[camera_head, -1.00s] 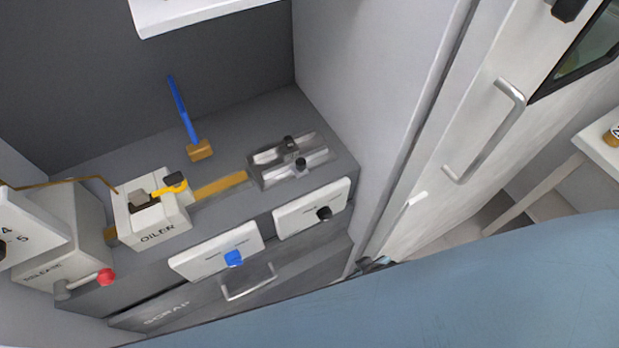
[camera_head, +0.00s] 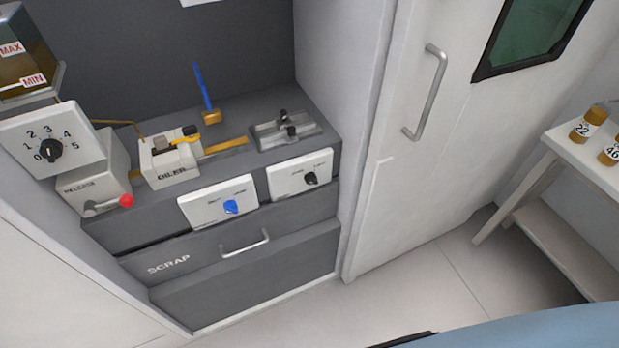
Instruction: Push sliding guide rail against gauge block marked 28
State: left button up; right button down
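A grey metal fixture with two dark knobs (camera_head: 286,128) sits on the right end of the dark grey bench top. It may hold the sliding guide rail, but I cannot tell at this size. A brass-coloured strip (camera_head: 226,146) runs left from it to the white oiler box (camera_head: 170,164). I see no block marked 28. Neither of my grippers is in view.
Amber containers marked 22 (camera_head: 586,124) and 46 (camera_head: 610,152) stand on a white side table (camera_head: 590,165). A blue-handled tool (camera_head: 206,95) stands behind the strip. The scrap drawer (camera_head: 205,258) is shut. A white door (camera_head: 405,190) is right; pale floor (camera_head: 400,280) lies before it.

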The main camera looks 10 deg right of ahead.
aim_at(289, 134)
jog(key=k, duration=0.2)
jog(key=u, duration=1.1)
jog(key=i, duration=0.75)
jog(key=z, duration=1.4)
